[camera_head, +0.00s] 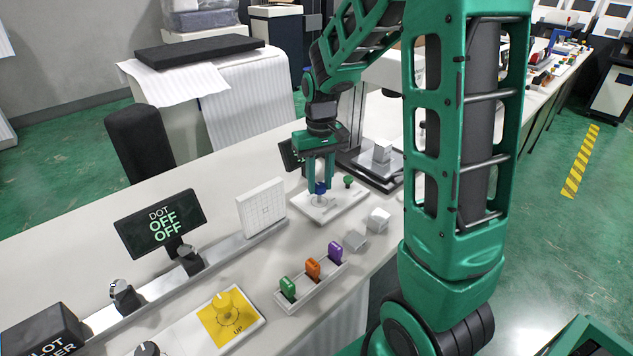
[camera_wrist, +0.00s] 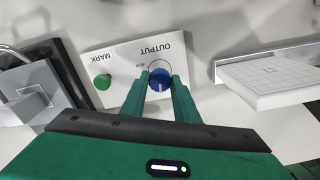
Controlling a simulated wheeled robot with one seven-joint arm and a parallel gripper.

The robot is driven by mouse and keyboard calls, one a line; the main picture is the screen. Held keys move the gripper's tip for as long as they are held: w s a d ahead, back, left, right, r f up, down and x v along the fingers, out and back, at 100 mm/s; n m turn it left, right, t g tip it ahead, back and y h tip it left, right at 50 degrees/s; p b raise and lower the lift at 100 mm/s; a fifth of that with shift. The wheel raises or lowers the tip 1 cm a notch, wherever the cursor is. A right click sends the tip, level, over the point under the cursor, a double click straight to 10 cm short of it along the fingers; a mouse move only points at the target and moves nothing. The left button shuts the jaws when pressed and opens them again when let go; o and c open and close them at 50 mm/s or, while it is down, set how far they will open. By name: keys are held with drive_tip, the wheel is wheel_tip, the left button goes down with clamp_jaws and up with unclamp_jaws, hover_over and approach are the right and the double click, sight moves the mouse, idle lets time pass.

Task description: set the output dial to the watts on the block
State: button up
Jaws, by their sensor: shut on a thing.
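The blue output dial (camera_wrist: 159,79) sits on a white panel (camera_wrist: 128,58) with OUTPUT and MARK lettering, upside down in the wrist view. A white pointer line shows on the dial; the scale around it is too small to read. My gripper (camera_wrist: 160,82) has one finger on each side of the dial and is shut on it. In the head view my gripper (camera_head: 319,185) points straight down onto the dial. A green MARK button (camera_wrist: 103,82) is beside it. A metallic block (camera_head: 382,152) rests on a plate behind the panel; no watts are legible on it.
Two pale cubes (camera_head: 378,219) lie in front of the panel. A tray (camera_head: 312,287) holds green, orange and purple pieces. A white gridded board (camera_head: 261,206) stands to the left. A yellow dial plate (camera_head: 225,319) is nearer.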

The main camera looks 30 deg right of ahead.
sight(319, 185)
drive_tip(key=shift+w+r+n, duration=0.1)
drive_tip(key=shift+w+n, duration=0.05)
drive_tip(key=shift+n, duration=0.45)
drive_tip(key=o, duration=1.1)
drive_tip(key=shift+c, duration=0.2)
wheel_tip(319, 185, up, 11)
drive_tip(key=shift+f, duration=0.2)
